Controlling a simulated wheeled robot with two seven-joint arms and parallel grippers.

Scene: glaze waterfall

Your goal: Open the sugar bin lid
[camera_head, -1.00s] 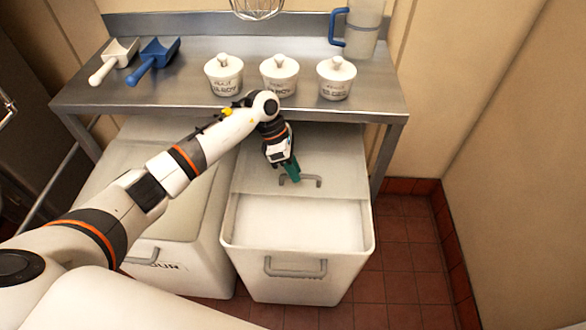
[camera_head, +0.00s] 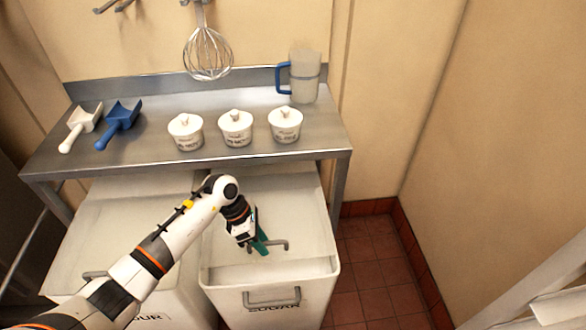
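The sugar bin (camera_head: 268,298) is the white bin at right under the steel table, with SUGAR lettering partly hidden by its front handle. Its pale lid (camera_head: 285,215) lies on top, with a grey lid handle (camera_head: 283,245) near the lid's front edge. A narrow lighter strip shows between that edge and the bin's front rim. My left gripper (camera_head: 262,240) points down with its teal fingers at the left end of the lid handle. I cannot tell whether the fingers are closed around it. My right gripper is not in view.
A second white bin (camera_head: 185,304) stands at left, partly behind my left arm. The steel table (camera_head: 110,168) above bears three lidded pots (camera_head: 236,128), two scoops (camera_head: 118,122) and a jug (camera_head: 304,75). A whisk (camera_head: 207,55) hangs above. Red tile floor (camera_head: 375,275) is clear at right.

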